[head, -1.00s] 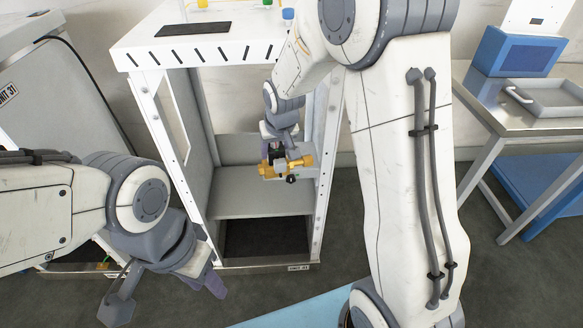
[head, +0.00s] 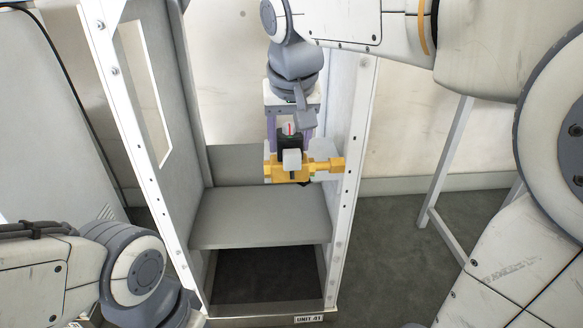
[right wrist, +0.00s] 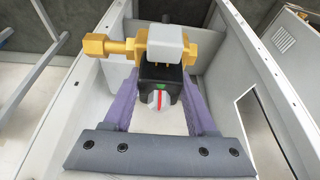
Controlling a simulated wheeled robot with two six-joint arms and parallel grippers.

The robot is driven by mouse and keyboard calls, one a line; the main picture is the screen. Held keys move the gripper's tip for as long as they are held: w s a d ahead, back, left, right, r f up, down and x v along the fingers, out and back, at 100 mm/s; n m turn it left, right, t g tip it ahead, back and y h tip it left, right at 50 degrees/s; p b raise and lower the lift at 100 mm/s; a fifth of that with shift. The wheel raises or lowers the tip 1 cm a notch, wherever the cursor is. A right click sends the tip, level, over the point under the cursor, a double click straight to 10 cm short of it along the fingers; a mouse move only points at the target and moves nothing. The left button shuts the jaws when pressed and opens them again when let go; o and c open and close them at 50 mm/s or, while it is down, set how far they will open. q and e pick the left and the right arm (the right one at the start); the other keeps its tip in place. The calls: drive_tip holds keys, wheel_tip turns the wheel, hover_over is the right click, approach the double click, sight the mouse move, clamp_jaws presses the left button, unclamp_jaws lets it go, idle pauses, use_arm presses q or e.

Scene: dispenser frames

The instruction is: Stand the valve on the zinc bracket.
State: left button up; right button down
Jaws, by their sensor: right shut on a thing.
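The valve (head: 290,168) has a brass body, a black block and a pale grey box. Its brass end points right in the head view. My right gripper (head: 290,140) is shut on the valve and holds it inside the open frame, above the grey shelf. In the right wrist view the valve (right wrist: 150,48) sits between the purple fingers, with a red-marked dial facing the camera. A light grey plate (head: 325,146) shows behind the valve by the right wall; I cannot tell whether it is the zinc bracket or whether they touch. My left gripper is out of view.
The grey shelf (head: 262,218) is bare in front of the valve. White posts (head: 350,210) bound the frame, and the right one is close to the valve's brass end. A plate reading UNIT 41 (head: 309,318) is at the bottom. A dark opening lies below the shelf.

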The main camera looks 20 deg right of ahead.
drive_tip(key=shift+s+d+f+b, duration=0.1)
drive_tip(key=shift+s+f+b, duration=0.3)
drive_tip(key=shift+b, duration=0.3)
drive_tip(key=shift+d, duration=0.1)
use_arm(q)
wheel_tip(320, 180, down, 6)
drive_tip(key=b, duration=0.3)
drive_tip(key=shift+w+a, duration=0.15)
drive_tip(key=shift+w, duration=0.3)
use_arm(e)
drive_tip(key=shift+w+d+f, duration=0.55)
drive_tip(key=shift+w+d, duration=0.3)
drive_tip(key=shift+w, duration=2)
drive_tip(key=shift+w+d+f, duration=0.5)
drive_tip(key=shift+w+d, duration=0.3)
drive_tip(key=shift+w, duration=2)
drive_tip(key=shift+w+d+f, duration=0.55)
drive_tip(key=shift+w+d, duration=0.3)
drive_tip(key=shift+w, duration=2)
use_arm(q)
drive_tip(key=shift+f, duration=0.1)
use_arm(e)
drive_tip(key=shift+f, duration=0.2)
drive_tip(key=shift+c, duration=1)
unclamp_jaws()
